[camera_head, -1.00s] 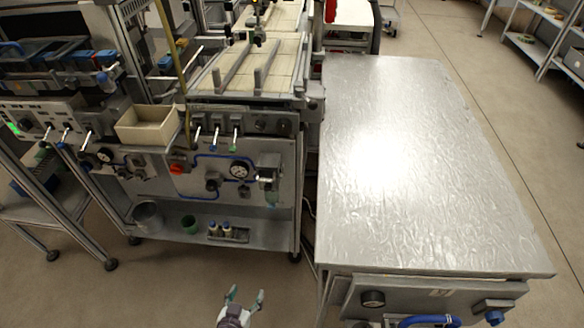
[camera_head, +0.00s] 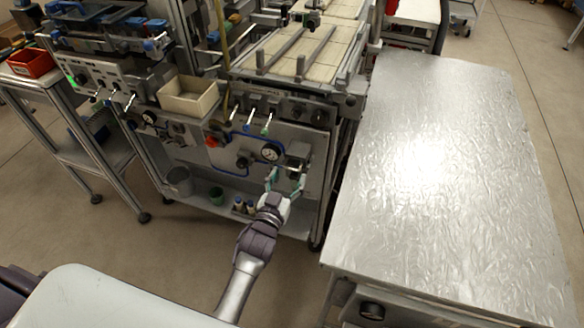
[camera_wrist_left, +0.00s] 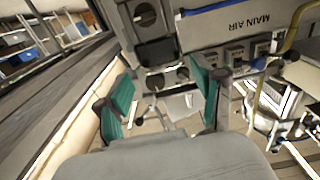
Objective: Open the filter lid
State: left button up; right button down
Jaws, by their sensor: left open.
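The small grey filter unit (camera_head: 298,150) sits on the right of the machine's front panel, beside a round gauge (camera_head: 270,152). I cannot make out its lid clearly or tell whether it is open. My left gripper (camera_head: 285,181) is in front of the panel, just below the filter unit in the picture. Its teal fingers are spread, with nothing seen held between them. The left wrist view shows the open fingers (camera_wrist_left: 163,100) too, with the panel labelled "MAIN AIR" (camera_wrist_left: 246,20) beyond them. My right gripper is in neither view.
A shiny metal table (camera_head: 440,170) stands right of the machine. A lower shelf holds a grey bucket (camera_head: 179,181), a green cup (camera_head: 216,195) and small bottles (camera_head: 244,206). A beige bin (camera_head: 188,98) sits above the panel. Floor is free in front of the machine.

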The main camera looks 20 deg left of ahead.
aim_at(291, 170)
pick_arm(q)
jog(key=shift+w, duration=1.75)
grip_shut()
